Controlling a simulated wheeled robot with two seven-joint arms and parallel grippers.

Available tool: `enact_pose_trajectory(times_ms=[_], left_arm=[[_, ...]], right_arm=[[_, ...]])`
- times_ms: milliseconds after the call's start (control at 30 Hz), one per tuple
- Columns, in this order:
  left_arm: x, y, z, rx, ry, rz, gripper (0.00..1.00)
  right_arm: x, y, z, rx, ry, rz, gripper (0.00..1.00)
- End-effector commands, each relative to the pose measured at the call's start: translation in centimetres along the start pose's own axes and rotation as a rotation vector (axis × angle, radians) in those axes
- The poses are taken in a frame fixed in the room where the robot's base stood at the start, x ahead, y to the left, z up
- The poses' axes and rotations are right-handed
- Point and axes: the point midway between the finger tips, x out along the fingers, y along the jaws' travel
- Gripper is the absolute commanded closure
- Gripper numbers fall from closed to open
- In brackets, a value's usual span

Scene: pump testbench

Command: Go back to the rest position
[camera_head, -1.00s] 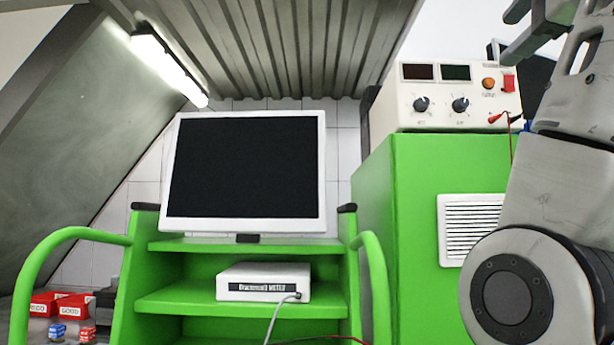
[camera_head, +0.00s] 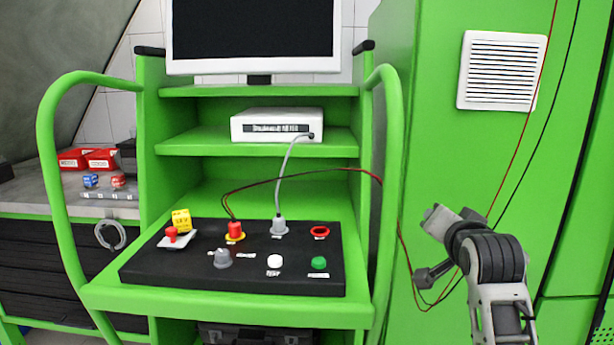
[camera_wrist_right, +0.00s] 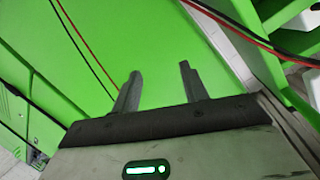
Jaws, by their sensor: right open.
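My right gripper (camera_head: 430,250) is in the right part of the head view, in front of the green cabinet (camera_head: 465,160) and to the right of the green cart. Its jaws are apart, with nothing between them. In the right wrist view the two dark fingers (camera_wrist_right: 160,88) stand apart against a green panel, and the gap is empty. My left gripper is in neither view.
The green cart (camera_head: 230,305) carries a black control panel (camera_head: 170,268) with several knobs and plugs. A monitor (camera_head: 255,30) and white meter (camera_head: 275,125) sit above. Red and black cables (camera_head: 408,250) hang close to my right gripper.

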Motion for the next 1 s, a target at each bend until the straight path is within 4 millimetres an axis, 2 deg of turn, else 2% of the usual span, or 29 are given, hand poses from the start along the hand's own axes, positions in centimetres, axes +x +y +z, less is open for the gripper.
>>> enact_pose_trajectory(times_ms=[33,100,167,200,267,300,400,500,600,700,800,1000], left_arm=[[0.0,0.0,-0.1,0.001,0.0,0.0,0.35],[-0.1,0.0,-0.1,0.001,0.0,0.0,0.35],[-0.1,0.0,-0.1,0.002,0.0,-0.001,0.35],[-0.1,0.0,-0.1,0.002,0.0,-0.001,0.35],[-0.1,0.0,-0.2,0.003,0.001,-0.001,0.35],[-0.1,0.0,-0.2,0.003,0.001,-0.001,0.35],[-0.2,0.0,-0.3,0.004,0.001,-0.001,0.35],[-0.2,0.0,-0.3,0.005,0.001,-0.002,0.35],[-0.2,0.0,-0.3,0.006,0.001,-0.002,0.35],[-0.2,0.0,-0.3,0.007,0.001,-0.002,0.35],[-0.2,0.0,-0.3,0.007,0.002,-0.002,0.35],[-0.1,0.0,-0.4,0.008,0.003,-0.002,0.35]], right_arm=[[-0.2,2.1,4.2,-0.081,-0.044,0.0,0.56],[-1.1,4.3,9.1,-0.182,-0.093,-0.019,0.56],[-2.4,6.1,13.2,-0.262,-0.136,-0.042,0.56],[-3.5,7.2,15.8,-0.313,-0.165,-0.06,0.56],[-5.5,8.8,19.7,-0.382,-0.211,-0.09,0.56],[-7.1,9.9,22.1,-0.424,-0.243,-0.112,0.56],[-11.6,12.0,27.4,-0.509,-0.315,-0.17,0.56],[-16.0,13.5,31.3,-0.567,-0.373,-0.224,0.56],[-19.5,14.3,33.6,-0.599,-0.411,-0.264,0.56],[-21.6,14.7,34.8,-0.616,-0.433,-0.288,0.56],[-22.4,14.8,35.2,-0.621,-0.439,-0.297,0.56],[-22.5,14.8,35.3,-0.622,-0.44,-0.298,0.56]])
